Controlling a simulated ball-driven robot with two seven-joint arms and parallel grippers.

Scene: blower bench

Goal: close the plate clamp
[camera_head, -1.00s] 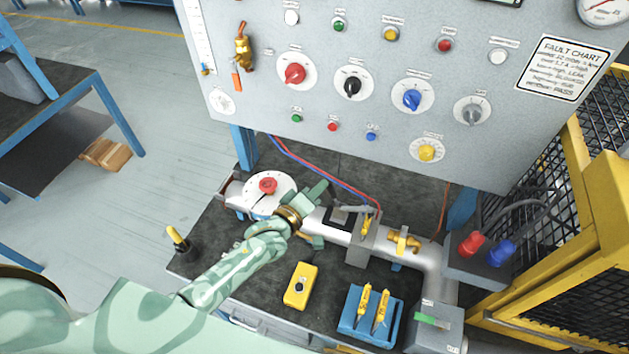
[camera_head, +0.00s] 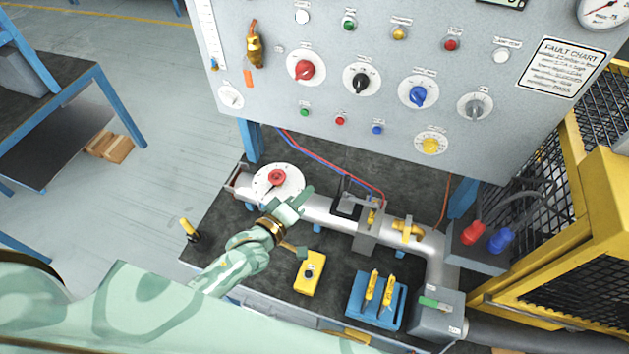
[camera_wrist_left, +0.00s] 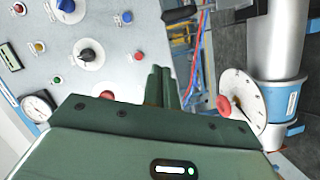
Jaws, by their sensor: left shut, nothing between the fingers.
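What looks like the plate clamp (camera_head: 366,238) is a grey block on the silver pipe (camera_head: 325,215), with a small yellow-tipped lever (camera_head: 371,216) on top. A dark frame or plate (camera_head: 348,196) stands just left of it; I cannot tell whether the clamp is open or closed. My left gripper (camera_head: 303,196) is shut and empty, above the pipe, left of the clamp and close to the white dial with a red knob (camera_head: 277,178). Its closed fingers (camera_wrist_left: 166,86) also show in the left wrist view, where the dial (camera_wrist_left: 242,102) is at right. My right gripper is out of view.
The control panel (camera_head: 390,130) rises behind the bench. A yellow cage (camera_head: 590,220) bounds the right.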

